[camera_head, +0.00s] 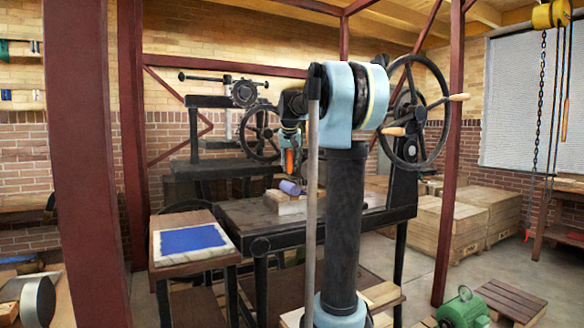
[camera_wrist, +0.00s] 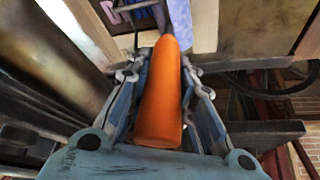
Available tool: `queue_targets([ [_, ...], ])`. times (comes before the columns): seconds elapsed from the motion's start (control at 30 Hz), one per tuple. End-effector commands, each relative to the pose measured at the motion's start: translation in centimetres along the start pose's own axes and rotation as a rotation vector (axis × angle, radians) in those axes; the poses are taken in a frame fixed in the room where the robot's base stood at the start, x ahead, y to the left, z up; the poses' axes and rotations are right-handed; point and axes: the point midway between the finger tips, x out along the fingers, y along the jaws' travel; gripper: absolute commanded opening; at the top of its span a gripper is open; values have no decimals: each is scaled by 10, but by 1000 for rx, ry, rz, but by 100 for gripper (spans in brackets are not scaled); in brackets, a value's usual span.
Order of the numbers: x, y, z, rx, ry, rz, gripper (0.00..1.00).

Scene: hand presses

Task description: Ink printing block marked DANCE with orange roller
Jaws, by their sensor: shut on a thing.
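My gripper (camera_head: 290,142) is shut on the orange handle of the roller (camera_head: 290,161), which hangs down from it in the head view. In the wrist view the orange handle (camera_wrist: 160,95) lies between both fingers. A pale block (camera_head: 285,206) sits on the bed of the black press, below my gripper. A blue-violet cylinder (camera_head: 291,187), apparently the roller's drum, shows at the block's top; I cannot tell whether it touches. No lettering is legible on the block. A blue ink patch (camera_head: 190,239) covers a pale slab on a small side table.
The press (camera_head: 258,215) has a large handwheel (camera_head: 415,112) at its right. Another press (camera_head: 240,95) stands behind. Dark red posts (camera_head: 85,150) rise at the left. Wooden crates (camera_head: 440,225) and a green motor (camera_head: 464,309) are at the right.

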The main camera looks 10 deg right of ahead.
Motion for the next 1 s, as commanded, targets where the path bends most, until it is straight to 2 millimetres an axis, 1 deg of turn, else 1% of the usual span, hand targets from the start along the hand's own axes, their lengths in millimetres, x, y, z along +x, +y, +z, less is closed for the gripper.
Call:
queue_targets([
  [0.17, 0, 3, -2, 1, 0, 1, 1],
  [0.6, 5, 28, -13, 1, 0, 1, 1],
  [0.87, 6, 33, -16, 1, 0, 0, 1],
  [1.0, 8, 40, -19, 1, 0, 0, 1],
])
